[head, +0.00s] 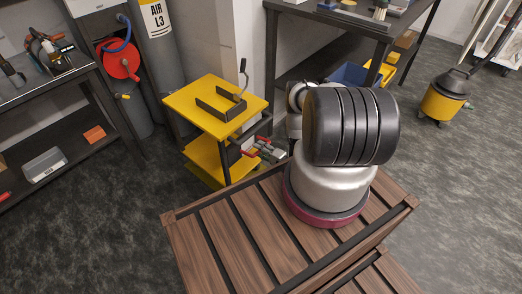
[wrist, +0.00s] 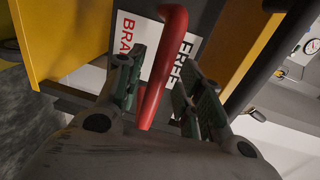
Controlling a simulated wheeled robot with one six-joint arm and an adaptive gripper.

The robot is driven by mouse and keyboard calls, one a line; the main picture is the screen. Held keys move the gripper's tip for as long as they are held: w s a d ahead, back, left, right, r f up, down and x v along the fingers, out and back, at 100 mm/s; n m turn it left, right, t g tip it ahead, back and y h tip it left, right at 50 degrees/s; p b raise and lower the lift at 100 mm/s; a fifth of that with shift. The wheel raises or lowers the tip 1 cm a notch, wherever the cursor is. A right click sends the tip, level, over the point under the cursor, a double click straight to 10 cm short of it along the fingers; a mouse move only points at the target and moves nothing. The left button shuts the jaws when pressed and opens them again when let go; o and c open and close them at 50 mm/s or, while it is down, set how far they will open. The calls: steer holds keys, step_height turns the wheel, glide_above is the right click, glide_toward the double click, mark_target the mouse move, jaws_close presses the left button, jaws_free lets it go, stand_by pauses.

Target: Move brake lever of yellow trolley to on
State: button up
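The yellow trolley (head: 205,97) stands beyond the wooden slatted surface in the head view. Its yellow panel (wrist: 60,40) fills the upper left of the wrist view. The red brake lever (wrist: 165,70) runs down the middle of the wrist view, in front of a white label (wrist: 138,35) with "BRA" and "FREE" partly readable. My gripper (wrist: 164,62) is open, with one green-padded finger on each side of the lever and gaps visible. In the head view my gripper (head: 271,152) is small, beside red parts at the trolley's right side. The lever's setting cannot be told.
A wooden slatted surface (head: 205,262) lies in front. A workbench (head: 60,82) stands at left, a grey gas cylinder (head: 160,45) behind the trolley, and a dark bench (head: 330,24) at the back right. A yellow-black vacuum (head: 442,98) stands far right.

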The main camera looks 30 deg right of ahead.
jaws_close()
steer(key=shift+s+d+f, duration=0.1)
steer(key=shift+s+f, duration=0.1)
steer(key=shift+f, duration=0.85)
jaws_free()
steer(key=v, duration=1.2)
steer(key=shift+r, duration=0.1)
